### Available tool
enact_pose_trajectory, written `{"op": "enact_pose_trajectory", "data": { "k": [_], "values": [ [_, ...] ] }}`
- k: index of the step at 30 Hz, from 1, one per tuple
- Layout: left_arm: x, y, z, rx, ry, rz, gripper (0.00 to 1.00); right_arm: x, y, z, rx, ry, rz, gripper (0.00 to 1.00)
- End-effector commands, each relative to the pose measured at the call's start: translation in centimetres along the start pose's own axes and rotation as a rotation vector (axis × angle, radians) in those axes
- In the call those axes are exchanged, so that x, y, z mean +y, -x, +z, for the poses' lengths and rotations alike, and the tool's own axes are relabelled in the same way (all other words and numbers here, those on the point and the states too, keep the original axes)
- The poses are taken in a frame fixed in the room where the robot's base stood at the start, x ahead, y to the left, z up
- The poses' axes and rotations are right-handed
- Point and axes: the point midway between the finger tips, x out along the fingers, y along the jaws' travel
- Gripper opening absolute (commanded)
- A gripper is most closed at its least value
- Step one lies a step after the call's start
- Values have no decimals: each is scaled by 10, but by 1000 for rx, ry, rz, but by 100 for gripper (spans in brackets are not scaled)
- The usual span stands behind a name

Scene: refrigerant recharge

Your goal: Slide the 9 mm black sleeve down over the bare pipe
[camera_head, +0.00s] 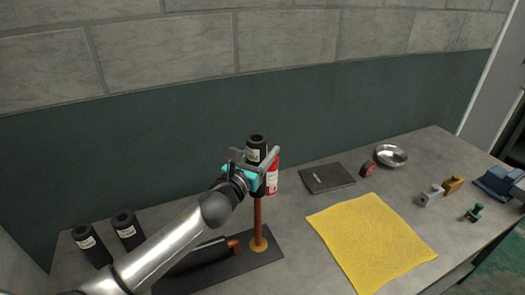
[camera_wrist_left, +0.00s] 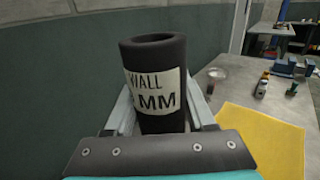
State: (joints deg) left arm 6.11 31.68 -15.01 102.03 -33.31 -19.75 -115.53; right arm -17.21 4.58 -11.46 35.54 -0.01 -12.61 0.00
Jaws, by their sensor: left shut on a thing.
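A black sleeve (camera_head: 256,142) with a pale label is held in my left gripper (camera_head: 257,158), which is shut on it. In the left wrist view the sleeve (camera_wrist_left: 158,113) stands upright between the fingers, its label reading "WALL" and "MM", the number partly hidden. The bare copper pipe (camera_head: 258,222) rises upright from a dark base plate (camera_head: 270,248), with a brass collar at its foot. The sleeve is above the pipe, roughly in line with it. The pipe's top is hidden behind the gripper, so I cannot tell whether the sleeve is around it. My right gripper is not in view.
Two other labelled black sleeves (camera_head: 127,229) (camera_head: 90,245) stand at the left. A red can (camera_head: 272,176) stands just behind the pipe. A yellow cloth (camera_head: 370,240), dark notebook (camera_head: 326,177), metal bowl (camera_head: 391,155) and small fittings (camera_head: 431,194) lie to the right.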

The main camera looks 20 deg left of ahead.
Motion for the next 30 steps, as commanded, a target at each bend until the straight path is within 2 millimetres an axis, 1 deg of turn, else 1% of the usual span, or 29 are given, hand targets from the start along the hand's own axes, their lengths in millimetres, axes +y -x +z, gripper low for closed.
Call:
{"op": "enact_pose_trajectory", "data": {
  "k": [6, 21, 30],
  "values": [
    [0, 0, -13, 1, 0, 0, 1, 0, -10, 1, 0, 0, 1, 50],
    [0, 0, -37, 1, 1, -1, 1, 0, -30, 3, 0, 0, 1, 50],
    [0, 0, -38, 0, 0, -1, 1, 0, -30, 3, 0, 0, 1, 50]
  ]
}}
